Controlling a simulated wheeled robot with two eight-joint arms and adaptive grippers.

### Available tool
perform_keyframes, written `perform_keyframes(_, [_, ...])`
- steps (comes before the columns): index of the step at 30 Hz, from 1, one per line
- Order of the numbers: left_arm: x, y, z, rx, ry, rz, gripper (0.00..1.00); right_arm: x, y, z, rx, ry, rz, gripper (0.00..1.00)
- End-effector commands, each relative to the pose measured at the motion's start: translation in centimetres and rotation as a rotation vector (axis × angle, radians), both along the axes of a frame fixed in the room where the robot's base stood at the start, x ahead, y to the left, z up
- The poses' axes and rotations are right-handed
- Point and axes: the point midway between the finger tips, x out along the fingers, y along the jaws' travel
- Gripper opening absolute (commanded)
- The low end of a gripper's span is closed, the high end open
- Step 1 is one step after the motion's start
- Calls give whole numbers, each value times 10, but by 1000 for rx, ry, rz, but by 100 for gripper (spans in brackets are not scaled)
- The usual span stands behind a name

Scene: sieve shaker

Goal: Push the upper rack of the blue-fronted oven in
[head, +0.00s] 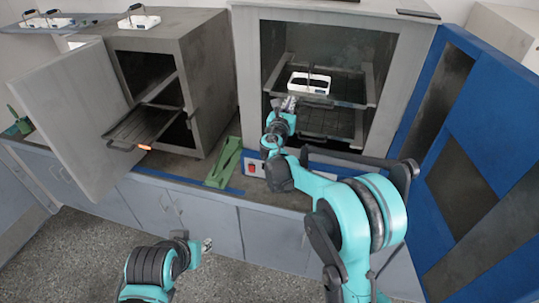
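The blue-fronted oven (395,95) stands at the centre right with its blue door (465,160) swung open to the right. Its upper rack (350,98) appears to sit partly out, and a white tray with a dark handle (309,83) rests on it. My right gripper (289,102) is at the rack's front edge, left of its middle; I cannot tell whether it touches the rack or how far its fingers are apart. My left gripper (207,245) hangs low in front of the cabinets, away from the oven, its fingers too small to read.
A lower rack (330,123) is inside the same oven. A grey oven (200,60) at left has its door (72,120) open and a rack (143,127) pulled out. A green stand (224,163) is on the counter between the ovens. More white trays (139,21) stand on top.

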Motion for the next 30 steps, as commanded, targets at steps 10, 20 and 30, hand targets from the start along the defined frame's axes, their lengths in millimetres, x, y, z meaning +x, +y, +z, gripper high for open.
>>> perform_keyframes(10, [0, 0, -1, 0, 0, 0, 36, 55, -16, 0, 0, 0, -1, 0])
perform_keyframes(20, [0, 0, -1, 0, 0, 0, 36, 68, -19, 0, 0, 0, 0, 0])
perform_keyframes(30, [0, 0, -1, 0, 0, 0, 36, 68, -20, 1, -1, -1, 0, 0])
